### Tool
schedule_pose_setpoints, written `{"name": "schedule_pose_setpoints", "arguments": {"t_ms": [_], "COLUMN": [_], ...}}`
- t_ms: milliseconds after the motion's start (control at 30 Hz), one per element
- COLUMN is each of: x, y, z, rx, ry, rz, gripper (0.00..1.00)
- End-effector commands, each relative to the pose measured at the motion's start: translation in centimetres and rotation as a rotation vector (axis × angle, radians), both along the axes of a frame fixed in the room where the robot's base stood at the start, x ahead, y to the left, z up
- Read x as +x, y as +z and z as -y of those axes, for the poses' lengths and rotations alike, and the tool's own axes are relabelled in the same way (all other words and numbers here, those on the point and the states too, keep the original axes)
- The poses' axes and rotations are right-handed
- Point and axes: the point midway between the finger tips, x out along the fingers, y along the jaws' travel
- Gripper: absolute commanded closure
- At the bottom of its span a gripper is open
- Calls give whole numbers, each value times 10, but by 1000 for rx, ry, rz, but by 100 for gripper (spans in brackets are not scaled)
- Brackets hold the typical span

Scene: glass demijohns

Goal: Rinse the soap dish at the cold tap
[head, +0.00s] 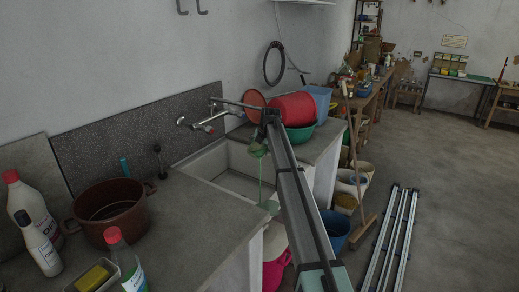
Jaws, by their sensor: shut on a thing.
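My gripper (265,138) is small and partly hidden by my own arm, over the sink (215,166). It is shut on a small pale green thing (257,150), which looks like the soap dish; its shape is hard to make out.
A brown pot (109,210), bottles (32,203) and a tray with a yellow block (93,278) stand on the near counter. A red bucket (293,108) and green basin (301,134) are beyond the sink. A broom (357,170) and metal rails (391,236) are at right.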

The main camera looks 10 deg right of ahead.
Motion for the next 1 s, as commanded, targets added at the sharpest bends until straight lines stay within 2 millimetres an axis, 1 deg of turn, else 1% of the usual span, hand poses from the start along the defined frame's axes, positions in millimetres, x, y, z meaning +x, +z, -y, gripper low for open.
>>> {"name": "schedule_pose_setpoints", "arguments": {"t_ms": [567, 767, 1000], "x": [4, 4, 2], "y": [0, 1, 0], "z": [12, 11, 5], "rx": [0, 0, 0], "ry": [-1, 0, 1], "rz": [1, 1, 1], "gripper": [61, 61, 61]}}
